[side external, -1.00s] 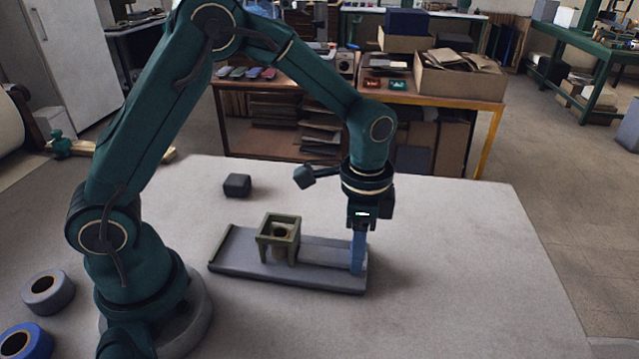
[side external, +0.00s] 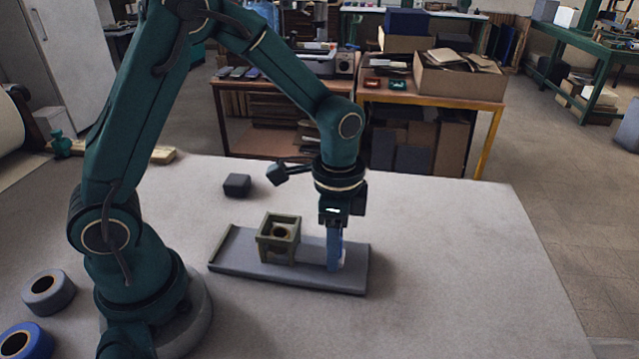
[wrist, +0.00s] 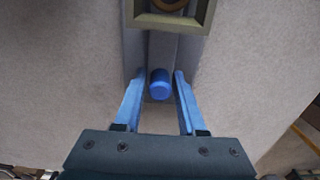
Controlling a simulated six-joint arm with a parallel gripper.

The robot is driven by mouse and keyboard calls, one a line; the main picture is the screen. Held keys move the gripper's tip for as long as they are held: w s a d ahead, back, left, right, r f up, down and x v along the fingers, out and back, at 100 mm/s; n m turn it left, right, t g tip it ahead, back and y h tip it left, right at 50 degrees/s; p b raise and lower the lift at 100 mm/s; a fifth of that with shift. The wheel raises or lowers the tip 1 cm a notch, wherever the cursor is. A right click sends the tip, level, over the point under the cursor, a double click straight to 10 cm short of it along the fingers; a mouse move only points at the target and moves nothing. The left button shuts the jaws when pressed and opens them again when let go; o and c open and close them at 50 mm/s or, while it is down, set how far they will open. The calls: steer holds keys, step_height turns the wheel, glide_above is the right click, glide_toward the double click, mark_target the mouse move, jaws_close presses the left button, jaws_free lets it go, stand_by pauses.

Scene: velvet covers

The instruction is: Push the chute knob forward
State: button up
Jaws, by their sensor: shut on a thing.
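The chute is a long grey base (side external: 233,258) on the table, with an olive-green square frame (side external: 266,239) standing over it left of its middle. My gripper (side external: 334,264) points straight down over the right part of the base, right of the frame and apart from it. In the wrist view the chute knob (wrist: 159,86) is a blue round-topped peg between my two blue fingers (wrist: 158,76), which are shut on it. The green frame (wrist: 172,22) is at the top of that view, ahead of the knob. In the side view my fingers hide the knob.
A small dark block (side external: 237,185) lies on the table (side external: 450,260) behind the chute. A grey ring (side external: 46,292) and a blue ring (side external: 22,343) lie at the left front. The table right of the chute is clear. A cluttered workbench stands behind.

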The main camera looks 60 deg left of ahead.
mark_target(311, 252)
steer(key=shift+s+a, duration=1.3)
steer(key=shift+a, duration=0.05)
steer(key=o, duration=1.5)
steer(key=shift+c, duration=0.2)
steer(key=shift+r, duration=3.5)
steer(key=shift+r, duration=0.1)
steer(key=s+r+n+t, duration=0.5)
steer(key=s+r+n, duration=0.1)
steer(key=s+n, duration=0.2)
steer(key=shift+n+t, duration=0.3)
steer(key=shift+n, duration=0.2)
